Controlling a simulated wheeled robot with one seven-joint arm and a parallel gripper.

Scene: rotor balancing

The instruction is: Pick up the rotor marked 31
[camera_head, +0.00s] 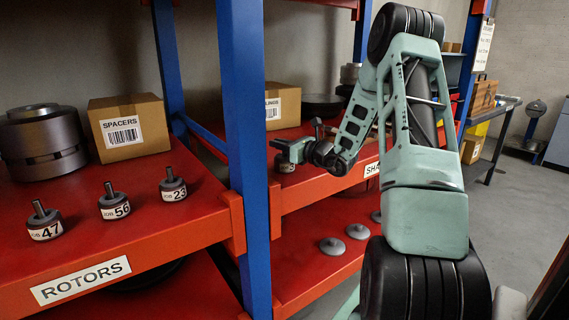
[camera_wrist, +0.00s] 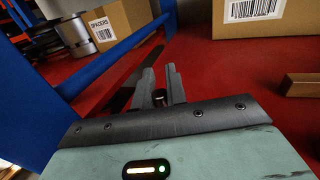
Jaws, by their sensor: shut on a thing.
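My gripper (camera_head: 283,148) is over the red shelf to the right of the blue post in the head view. Its two fingers (camera_wrist: 159,86) are shut on a thin dark shaft (camera_wrist: 159,97) in the wrist view. Just below the gripper in the head view is a small grey rotor-like part (camera_head: 286,165); its mark cannot be read. Three rotors stand upright with shafts up on the left shelf: one marked 47 (camera_head: 44,224), one marked 56 (camera_head: 114,206) and one marked 23 (camera_head: 173,189). No mark 31 is readable in either view.
The blue post (camera_head: 242,130) stands between the shelf labelled ROTORS (camera_head: 82,280) and the right one. A SPACERS box (camera_head: 128,128) and a large grey cylinder (camera_head: 42,146) are on the left shelf. Another box (camera_head: 285,107) stands behind my gripper. Grey discs (camera_head: 332,246) lie below.

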